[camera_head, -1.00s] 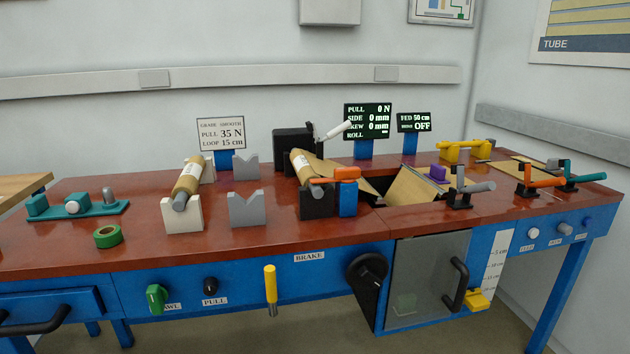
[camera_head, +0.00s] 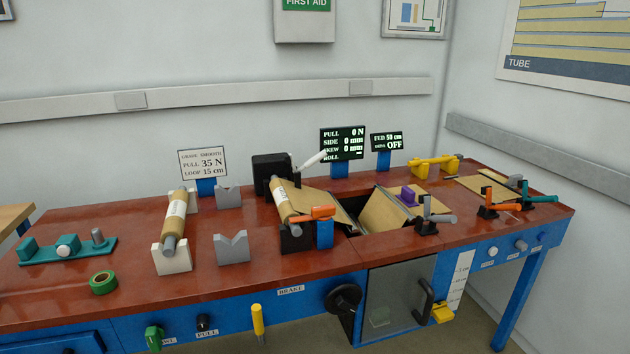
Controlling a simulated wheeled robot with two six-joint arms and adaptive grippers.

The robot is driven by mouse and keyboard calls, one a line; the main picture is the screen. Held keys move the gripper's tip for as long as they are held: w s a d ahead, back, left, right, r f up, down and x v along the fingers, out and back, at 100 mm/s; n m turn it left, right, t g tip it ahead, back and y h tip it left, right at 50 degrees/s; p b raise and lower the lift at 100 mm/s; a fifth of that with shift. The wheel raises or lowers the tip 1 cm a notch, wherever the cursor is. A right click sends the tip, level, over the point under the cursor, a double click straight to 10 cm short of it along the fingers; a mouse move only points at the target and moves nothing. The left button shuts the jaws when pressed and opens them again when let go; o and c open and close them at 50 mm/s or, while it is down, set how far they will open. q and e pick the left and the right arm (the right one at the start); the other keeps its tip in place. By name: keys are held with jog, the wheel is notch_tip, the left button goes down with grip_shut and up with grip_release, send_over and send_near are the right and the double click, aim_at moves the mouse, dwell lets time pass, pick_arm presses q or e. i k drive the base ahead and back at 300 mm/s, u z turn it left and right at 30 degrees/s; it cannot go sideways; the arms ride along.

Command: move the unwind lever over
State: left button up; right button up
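No lever in view carries a label that I can read as "unwind". A white-handled lever (camera_head: 311,160) slants up to the right from the black block behind the middle roll (camera_head: 280,200). An orange handle (camera_head: 311,213) lies across the front of that roll, beside a blue post (camera_head: 324,234). A grey-handled lever (camera_head: 437,218) on a black base stands right of the bench opening. An orange lever (camera_head: 501,207) and a teal lever (camera_head: 537,199) lie low at the right end. Neither of my grippers shows in this view.
Another roll (camera_head: 174,220) rests on white V-blocks at the left, near grey V-blocks (camera_head: 232,247). Green tape (camera_head: 103,283) and a teal fixture (camera_head: 67,248) lie further left. A black knob (camera_head: 343,298), yellow handle (camera_head: 258,321) and clear door (camera_head: 400,303) are on the front.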

aim_at(256, 309)
jog(key=k, duration=1.1)
jog(key=z, duration=1.3)
jog(key=i, duration=0.8)
jog(key=u, duration=0.45)
jog(key=i, duration=0.8)
jog(key=u, duration=0.85)
